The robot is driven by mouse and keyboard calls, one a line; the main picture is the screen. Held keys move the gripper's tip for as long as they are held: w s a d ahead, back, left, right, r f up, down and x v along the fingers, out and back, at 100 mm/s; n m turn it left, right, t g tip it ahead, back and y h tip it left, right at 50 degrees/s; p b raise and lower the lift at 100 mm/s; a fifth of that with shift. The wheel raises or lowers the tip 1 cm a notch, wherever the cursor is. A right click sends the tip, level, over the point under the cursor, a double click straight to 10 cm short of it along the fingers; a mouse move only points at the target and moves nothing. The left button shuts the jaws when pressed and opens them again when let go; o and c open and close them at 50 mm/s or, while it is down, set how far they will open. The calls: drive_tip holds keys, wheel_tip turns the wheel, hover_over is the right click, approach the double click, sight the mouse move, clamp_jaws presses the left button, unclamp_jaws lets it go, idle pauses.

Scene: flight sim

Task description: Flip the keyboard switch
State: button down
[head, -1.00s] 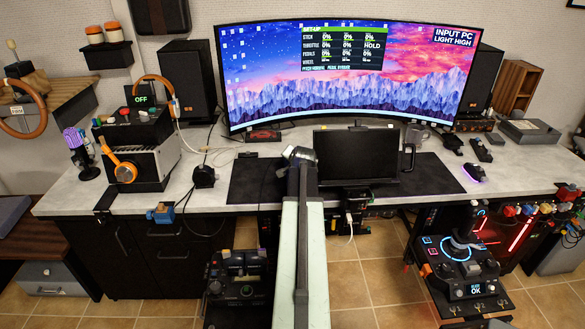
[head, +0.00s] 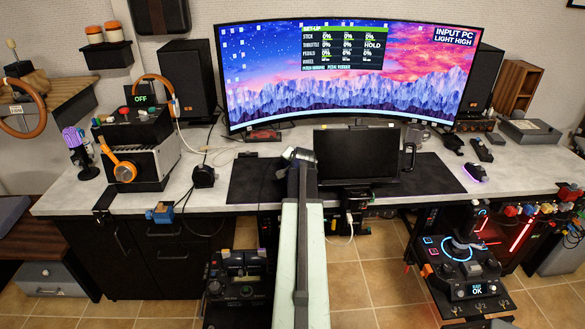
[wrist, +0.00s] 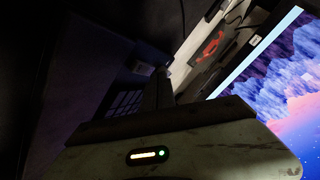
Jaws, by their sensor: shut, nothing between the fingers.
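In the wrist view, dark keys in a grid, seemingly a keyboard (wrist: 123,103), lie in shadow left of my gripper (wrist: 163,75). My gripper is shut and empty, its narrow tip pointing up the picture past the keys. I cannot make out a switch on the keyboard or tell whether the tip touches anything. In the head view my arm reaches over the desk's dark mat (head: 249,183), and its end is beside a black screen-like panel (head: 357,155). The keyboard cannot be made out in the head view.
A wide curved monitor (head: 345,85) stands behind, reading "INPUT PC LIGHT HIGH". A dark box with a red mark (head: 264,136) lies below it; the red mark also shows in the wrist view. A mouse (head: 473,172) is at right.

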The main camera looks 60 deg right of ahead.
drive_tip(key=shift+f+b, duration=0.3)
drive_tip(key=shift+f, duration=0.05)
drive_tip(key=shift+r, duration=0.1)
idle(0.4)
drive_tip(key=shift+r+p, duration=0.7)
drive_tip(key=shift+p, duration=0.1)
drive_tip(key=r+p, duration=0.5)
drive_tip(key=shift+s+a, duration=0.25)
drive_tip(key=shift+a, duration=0.1)
